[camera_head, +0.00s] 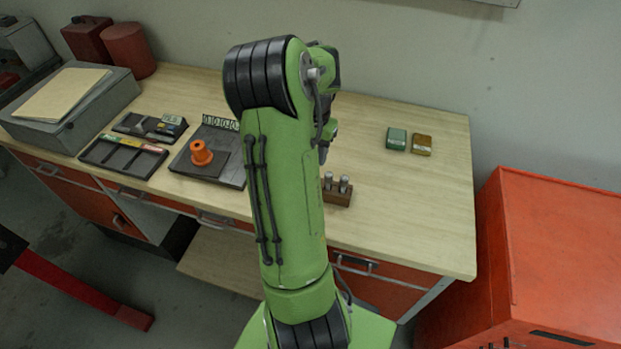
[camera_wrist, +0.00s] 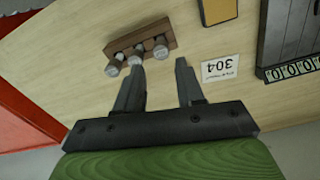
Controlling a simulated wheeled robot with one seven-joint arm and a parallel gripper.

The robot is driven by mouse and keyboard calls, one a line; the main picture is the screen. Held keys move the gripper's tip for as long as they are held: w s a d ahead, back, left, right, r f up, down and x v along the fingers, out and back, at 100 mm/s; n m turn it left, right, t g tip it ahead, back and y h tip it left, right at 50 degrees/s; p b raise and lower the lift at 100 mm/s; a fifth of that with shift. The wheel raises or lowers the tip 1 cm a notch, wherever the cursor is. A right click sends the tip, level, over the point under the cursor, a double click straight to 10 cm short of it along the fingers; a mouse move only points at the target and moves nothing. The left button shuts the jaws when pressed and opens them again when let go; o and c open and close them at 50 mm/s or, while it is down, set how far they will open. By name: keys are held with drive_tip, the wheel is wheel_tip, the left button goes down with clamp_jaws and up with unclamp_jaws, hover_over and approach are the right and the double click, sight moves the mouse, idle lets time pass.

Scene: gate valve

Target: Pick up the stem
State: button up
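A brown wooden block (camera_head: 337,197) stands on the workbench, just right of my arm in the head view, with silver metal cylinders (camera_head: 343,184) upright in it. The wrist view shows the same block (camera_wrist: 122,43) with three silver pieces (camera_wrist: 160,50). Which of them is the stem, I cannot tell. My gripper (camera_wrist: 160,66) is open, with nothing between its fingers. Its left fingertip in the wrist view appears close to the block's pieces; the height gap is unclear.
An orange flanged part (camera_head: 201,153) sits on a dark plate, left of my arm. Green (camera_head: 396,139) and yellow (camera_head: 421,145) boxes stand at the back right. The bench's right part (camera_head: 420,215) is clear; a red cabinet (camera_head: 555,260) stands beyond.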

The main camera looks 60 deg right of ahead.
wheel_tip(320, 180, down, 7)
drive_tip(key=shift+w+r, duration=0.1)
clamp_jaws()
